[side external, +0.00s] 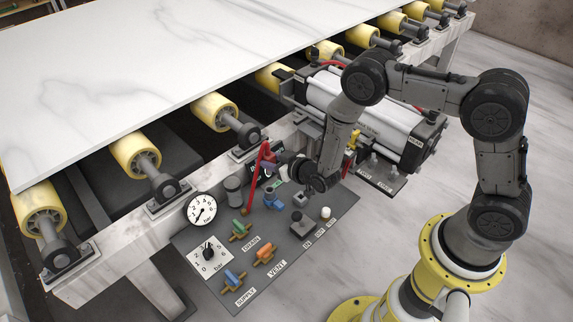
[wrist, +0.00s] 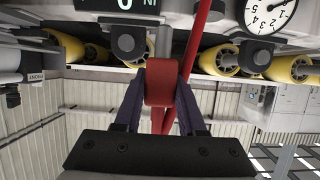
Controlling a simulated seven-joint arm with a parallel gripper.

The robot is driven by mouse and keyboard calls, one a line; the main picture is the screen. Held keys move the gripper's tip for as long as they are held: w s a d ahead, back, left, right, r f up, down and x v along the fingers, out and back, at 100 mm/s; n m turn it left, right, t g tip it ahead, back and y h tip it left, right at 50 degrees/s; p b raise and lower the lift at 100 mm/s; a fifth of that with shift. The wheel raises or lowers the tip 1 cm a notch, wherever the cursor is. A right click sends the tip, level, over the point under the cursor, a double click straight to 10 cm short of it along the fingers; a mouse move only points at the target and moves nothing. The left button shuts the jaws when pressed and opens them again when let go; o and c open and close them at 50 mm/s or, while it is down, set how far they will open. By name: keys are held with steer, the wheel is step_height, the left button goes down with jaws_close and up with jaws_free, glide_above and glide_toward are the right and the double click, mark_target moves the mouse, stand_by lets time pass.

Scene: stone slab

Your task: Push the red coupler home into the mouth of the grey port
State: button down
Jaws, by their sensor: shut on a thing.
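The red coupler (wrist: 160,80) is between the two dark purple fingers of my gripper (wrist: 160,95) in the wrist view. The fingers are shut on its sides. A red hose (wrist: 194,60) runs beside it. In the side external view my gripper (side external: 272,167) points left above the control panel, and the red hose (side external: 254,182) slopes down from it to the panel. The coupler is small there and mostly hidden. I cannot pick out the grey port or its mouth with certainty in either view, so I cannot tell the coupler's distance from it.
The panel (side external: 208,278) carries a round gauge (side external: 201,210), a dial (side external: 208,252), coloured valves and a lever. A display box (side external: 262,174) stands close to my gripper. Yellow rollers (side external: 136,155) carry the white slab (side external: 150,70) behind. A large cylinder (side external: 365,107) stands right.

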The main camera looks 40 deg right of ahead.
mark_target(270, 174)
steer(key=shift+a, duration=0.2)
steer(key=shift+f, duration=2.85)
steer(key=shift+f, duration=2)
steer(key=shift+c, duration=2)
jaws_free()
steer(key=shift+s+f, duration=0.1)
steer(key=shift+s, duration=0.15)
steer(key=v, duration=1.3)
steer(key=shift+r, duration=0.25)
